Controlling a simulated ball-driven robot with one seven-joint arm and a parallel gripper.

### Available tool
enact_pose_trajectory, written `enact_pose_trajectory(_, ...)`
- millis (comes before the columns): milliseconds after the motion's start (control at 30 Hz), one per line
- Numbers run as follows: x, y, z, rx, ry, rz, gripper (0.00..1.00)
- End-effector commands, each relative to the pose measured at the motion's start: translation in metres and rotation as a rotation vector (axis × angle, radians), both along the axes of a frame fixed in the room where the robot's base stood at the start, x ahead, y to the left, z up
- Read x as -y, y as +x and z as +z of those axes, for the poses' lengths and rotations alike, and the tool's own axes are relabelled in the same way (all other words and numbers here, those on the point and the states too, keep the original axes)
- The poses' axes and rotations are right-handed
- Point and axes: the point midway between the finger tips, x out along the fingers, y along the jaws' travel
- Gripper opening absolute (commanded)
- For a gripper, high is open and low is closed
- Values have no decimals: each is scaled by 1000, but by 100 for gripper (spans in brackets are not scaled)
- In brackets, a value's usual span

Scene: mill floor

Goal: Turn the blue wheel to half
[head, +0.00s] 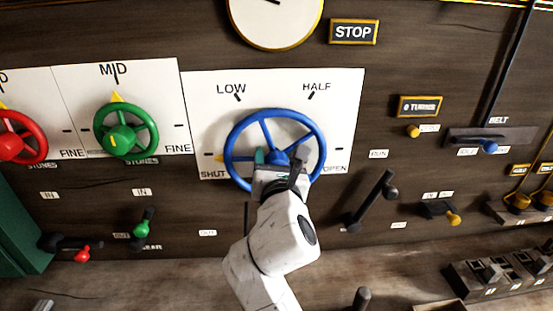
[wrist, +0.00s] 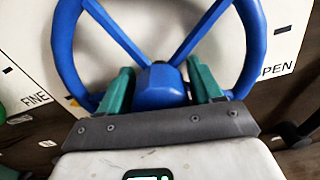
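The blue wheel (head: 232,132) is mounted on a white panel with LOW, HALF, SHUT and OPEN marks. A yellow pointer (head: 219,158) shows at the wheel's left, by the SHUT mark. The HALF mark (head: 317,88) is above the wheel to the right. My gripper (head: 280,160) is at the wheel's centre, over its lower part. In the wrist view, the green fingertips of my gripper (wrist: 161,88) stand apart on either side of the blue hub (wrist: 160,88), very close to it. Contact with the hub is unclear. My gripper hides the wheel's bottom.
A green wheel (head: 107,139) and a red wheel (head: 36,132) are to the left. A dark lever (head: 371,202) stands close at right of my arm. A green-knobbed lever (head: 144,226) is lower left. A knob (head: 362,297) rises at the bottom.

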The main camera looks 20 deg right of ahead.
Motion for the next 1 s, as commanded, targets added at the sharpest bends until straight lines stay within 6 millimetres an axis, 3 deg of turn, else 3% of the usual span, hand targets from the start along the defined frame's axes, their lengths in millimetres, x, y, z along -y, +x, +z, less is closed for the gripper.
enact_pose_trajectory(433, 0, 0, 0, 0, 0, 0, 22)
enact_pose_trajectory(767, 0, 0, 0, 15, 47, 0, 22)
enact_pose_trajectory(1000, 0, -1, 1, 61, 189, -1, 22)
